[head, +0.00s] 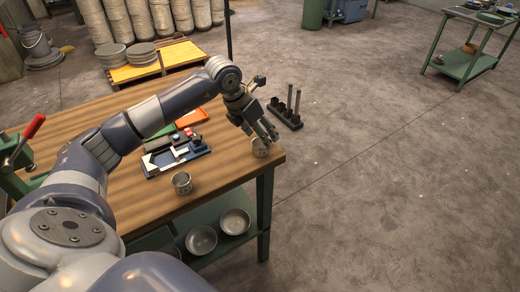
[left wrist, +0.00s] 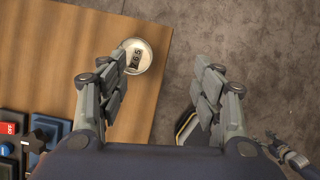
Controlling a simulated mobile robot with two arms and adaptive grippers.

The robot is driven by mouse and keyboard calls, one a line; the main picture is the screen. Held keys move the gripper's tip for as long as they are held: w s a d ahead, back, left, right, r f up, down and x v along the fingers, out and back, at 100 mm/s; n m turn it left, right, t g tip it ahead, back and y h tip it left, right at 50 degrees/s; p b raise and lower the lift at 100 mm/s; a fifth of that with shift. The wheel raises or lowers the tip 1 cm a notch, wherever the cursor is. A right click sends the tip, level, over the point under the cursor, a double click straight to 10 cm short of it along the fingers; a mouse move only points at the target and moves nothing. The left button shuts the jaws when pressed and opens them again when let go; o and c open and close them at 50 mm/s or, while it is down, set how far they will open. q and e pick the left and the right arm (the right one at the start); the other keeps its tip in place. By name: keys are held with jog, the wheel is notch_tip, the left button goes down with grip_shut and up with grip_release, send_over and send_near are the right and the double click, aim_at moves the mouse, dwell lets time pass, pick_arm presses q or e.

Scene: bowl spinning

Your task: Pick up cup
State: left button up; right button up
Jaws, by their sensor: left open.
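A small grey metal cup (head: 261,148) stands upright near the right corner of the wooden table. It also shows in the left wrist view (left wrist: 138,57), close by the tip of the left-hand finger and off-centre in the gap. A second similar cup (head: 182,183) stands near the table's front edge. My left gripper (head: 267,132) is just above and beside the first cup, pointing down. In the left wrist view its fingers (left wrist: 155,75) are spread wide with nothing held. My right gripper is not seen.
A blue tray (head: 178,158) with small parts lies behind the second cup. A red-handled tool (head: 30,130) is at the table's left. Metal bowls (head: 201,240) sit on the lower shelf. A dark stand with posts (head: 285,115) is beyond the table's right edge, over open floor.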

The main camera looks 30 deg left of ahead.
pick_arm(q)
jog(key=a, duration=0.2)
jog(key=y+p, duration=0.1)
send_near(261, 146)
jog(key=shift+s+d+f, duration=0.1)
jog(key=shift+d+f, duration=0.2)
jog(key=shift+d, duration=0.2)
jog(key=shift+s+d+f, duration=0.1)
jog(key=shift+d+f, duration=0.15)
jog(key=shift+d, duration=0.3)
jog(key=p+x, duration=0.2)
jog(key=x, duration=0.2)
jog(key=shift+a+f+p, duration=0.1)
jog(key=shift+f+p, duration=0.25)
jog(key=shift+f, duration=0.05)
jog(key=shift+w+f, duration=0.15)
jog(key=shift+f, duration=0.2)
jog(key=shift+c, duration=0.6)
jog(key=c, duration=0.8)
